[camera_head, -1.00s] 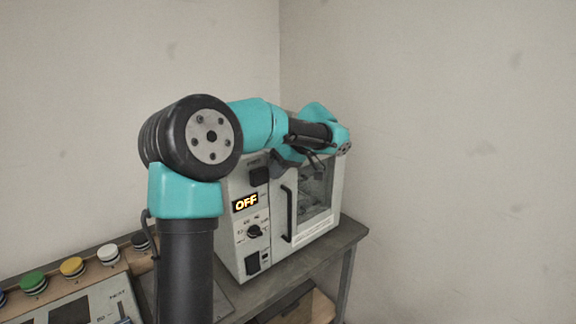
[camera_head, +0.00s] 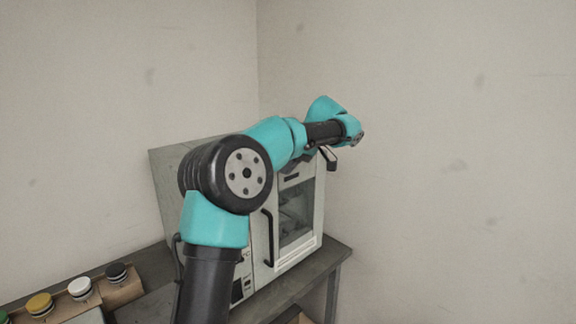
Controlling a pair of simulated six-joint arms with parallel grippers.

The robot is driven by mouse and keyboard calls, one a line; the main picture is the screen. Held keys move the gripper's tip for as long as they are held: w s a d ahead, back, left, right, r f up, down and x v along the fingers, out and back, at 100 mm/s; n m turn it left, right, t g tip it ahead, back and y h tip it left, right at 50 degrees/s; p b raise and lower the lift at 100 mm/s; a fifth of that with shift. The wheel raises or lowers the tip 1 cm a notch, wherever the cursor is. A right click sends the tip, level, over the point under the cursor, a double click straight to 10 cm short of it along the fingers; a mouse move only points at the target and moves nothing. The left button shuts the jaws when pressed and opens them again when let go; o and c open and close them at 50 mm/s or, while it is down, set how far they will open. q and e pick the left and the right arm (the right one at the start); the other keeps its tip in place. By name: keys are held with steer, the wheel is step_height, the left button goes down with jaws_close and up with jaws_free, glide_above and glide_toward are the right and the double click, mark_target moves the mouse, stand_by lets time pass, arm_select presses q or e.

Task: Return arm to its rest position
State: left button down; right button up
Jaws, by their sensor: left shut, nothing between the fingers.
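My left arm, teal and black, rises from the bottom of the head view and reaches toward the right. Its wrist is above the upper right part of a white and grey oven-like machine. My left gripper (camera_head: 329,158), small and dark, hangs below the wrist near the machine's top right edge. It is shut with nothing in it. I cannot tell how far it is from the machine. My right gripper is out of view.
The machine (camera_head: 305,240) stands on a grey table (camera_head: 340,250) against the walls. Its windowed door, with a black handle (camera_head: 268,238), looks closed. My arm hides much of its control panel. The right side is free.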

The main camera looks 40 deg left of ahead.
arm_select(q)
steer(key=shift+w+d+r, duration=0.15)
steer(key=shift+r, duration=0.15)
steer(key=w+d+f+m+t+h, duration=0.1)
steer(key=w+d+f+m, duration=0.2)
steer(key=f, duration=0.8)
steer(key=w+d+f+m+t+h, duration=0.1)
steer(key=w+d+f+m, duration=0.2)
steer(key=f, duration=0.7)
steer(key=s+d+f+m+t+h, duration=0.1)
steer(key=s+d+f+m+h, duration=0.2)
steer(key=f, duration=0.6)
steer(key=d+f+m, duration=0.2)
steer(key=d+f, duration=0.3)
steer(key=f, duration=0.4)
steer(key=s+d+f+m+t+h, duration=0.1)
steer(key=s+d+f+m+h, duration=0.1)
steer(key=s+d+f, duration=0.4)
steer(key=s+d+f+m+h, duration=0.15)
steer(key=s+f, duration=0.25)
steer(key=f, duration=0.4)
steer(key=s+d+f+t, duration=0.1)
steer(key=s+d+f, duration=0.1)
steer(key=s, duration=0.4)
steer(key=s+d+f+m+t, duration=0.1)
steer(key=s+f, duration=0.3)
steer(key=s, duration=0.3)
steer(key=shift+s+d+f+h, duration=0.3)
steer(key=shift+d+f+h, duration=0.05)
